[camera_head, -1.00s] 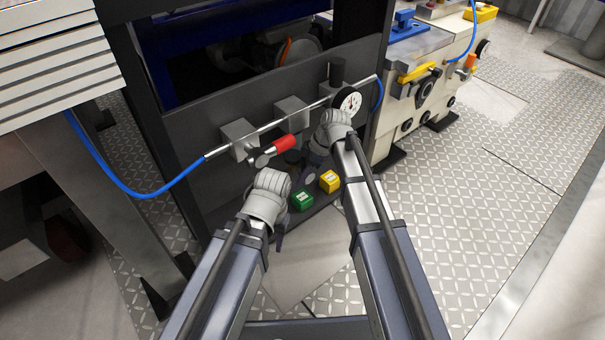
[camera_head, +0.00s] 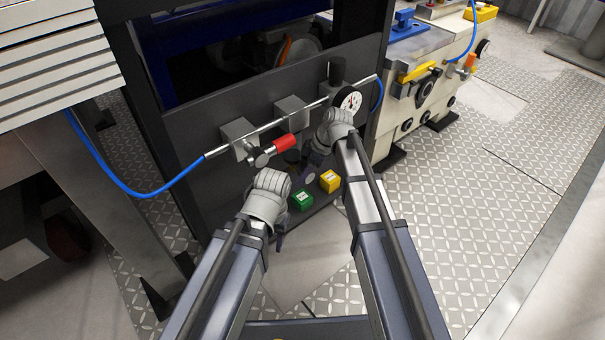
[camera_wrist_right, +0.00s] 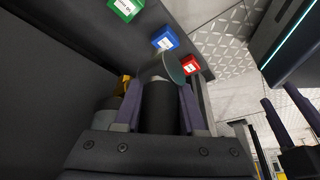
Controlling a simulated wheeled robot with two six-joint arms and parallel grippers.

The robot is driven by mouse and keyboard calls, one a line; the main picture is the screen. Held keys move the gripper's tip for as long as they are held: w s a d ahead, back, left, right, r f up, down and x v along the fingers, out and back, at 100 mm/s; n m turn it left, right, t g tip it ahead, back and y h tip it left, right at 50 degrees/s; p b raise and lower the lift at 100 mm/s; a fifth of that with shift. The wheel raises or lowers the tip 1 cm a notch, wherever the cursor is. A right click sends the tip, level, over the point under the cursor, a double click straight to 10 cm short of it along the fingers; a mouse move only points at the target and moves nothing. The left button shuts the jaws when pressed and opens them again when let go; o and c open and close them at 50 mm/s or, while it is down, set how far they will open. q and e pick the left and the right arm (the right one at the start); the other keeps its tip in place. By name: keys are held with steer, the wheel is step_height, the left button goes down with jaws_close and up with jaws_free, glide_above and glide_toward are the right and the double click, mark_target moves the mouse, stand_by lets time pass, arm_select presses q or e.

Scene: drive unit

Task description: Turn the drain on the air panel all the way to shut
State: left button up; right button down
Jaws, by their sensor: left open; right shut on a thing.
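The air panel (camera_head: 225,105) is a dark upright plate with a silver pipe, a round gauge (camera_head: 350,100) and a red-handled valve (camera_head: 285,144). My right gripper (camera_head: 318,160) is below the gauge, and its hand hides much of what it holds. In the right wrist view my right gripper (camera_wrist_right: 160,105) has its two dark fingers on both sides of a black cylinder with a grey end (camera_wrist_right: 158,100); this looks like the drain. How far it is turned cannot be told. My left gripper (camera_head: 285,212) is open and empty, below the red handle.
The right wrist view also shows a blue block (camera_wrist_right: 165,39) and a red block (camera_wrist_right: 190,65). A blue hose (camera_head: 140,193) hangs at left. The patterned floor at right is open.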

steer(key=shift+w+d+f+g+y+b, duration=0.1)
steer(key=shift+g+y+b, duration=0.2)
steer(key=shift+y+b, duration=0.1)
steer(key=shift+w+d+f+g+y+b, duration=0.1)
steer(key=shift+g+y+b, duration=0.2)
steer(key=shift+y+b, duration=0.1)
steer(key=shift+m+g+y+b, duration=0.3)
steer(key=shift+g+y+b, duration=0.3)
steer(key=shift+y+b, duration=0.35)
steer(key=shift+s+r+g+y+b, duration=0.15)
steer(key=shift+g+y+b, duration=0.45)
steer(key=shift+b, duration=0.6)
steer(key=shift+r+y+b, duration=0.15)
steer(key=shift+y+b, duration=0.15)
steer(key=shift+y, duration=0.05)
steer(key=c, duration=0.8)
jaws_free()
steer(key=shift+o, duration=0.2)
steer(key=shift+r, duration=0.1)
